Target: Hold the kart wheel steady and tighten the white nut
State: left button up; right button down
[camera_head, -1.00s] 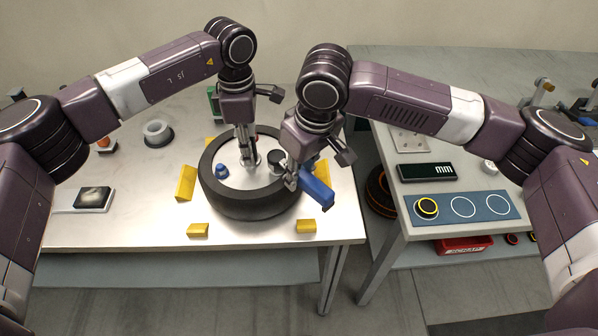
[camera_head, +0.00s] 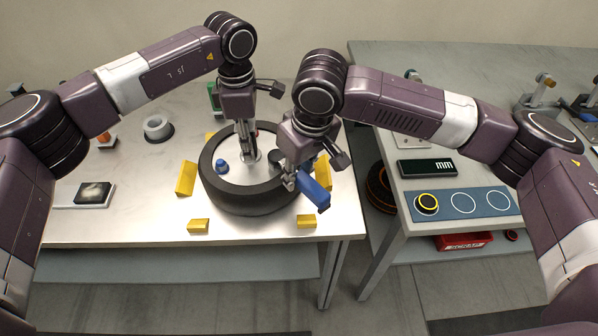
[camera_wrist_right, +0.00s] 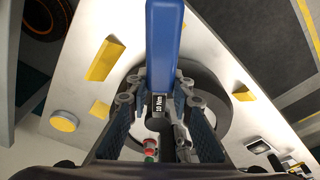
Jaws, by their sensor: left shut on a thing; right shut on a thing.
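The kart wheel, a black tyre (camera_head: 245,200) with a pale disc, lies flat on the left table. My left gripper (camera_head: 248,158) points straight down at the wheel's middle and is shut on its centre part; the exact contact is small. My right gripper (camera_head: 289,180) is shut on a blue-handled wrench (camera_head: 314,192) at the wheel's right side, its handle slanting over the tyre's edge. In the right wrist view the wrench (camera_wrist_right: 164,45) runs between the fingers and bears a "10 Nm" label. A blue nut (camera_head: 221,166) sits on the disc's left. I cannot make out the white nut.
Yellow blocks (camera_head: 186,179) stand around the wheel. A pale ring (camera_head: 158,128) and a dark pad (camera_head: 93,194) lie to the left. Across a gap, the right table holds an "mm" box (camera_head: 427,168) and a blue mat (camera_head: 465,205) with a yellow-ringed disc.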

jog(key=shift+s+a+r+m+h, duration=0.2)
jog(key=shift+a+m, duration=0.25)
jog(key=shift+m, duration=0.4)
jog(key=shift+s+a+f+m+h, duration=0.1)
jog(key=shift+s+a+m, duration=0.25)
jog(key=shift+m, duration=0.5)
dwell(1.1)
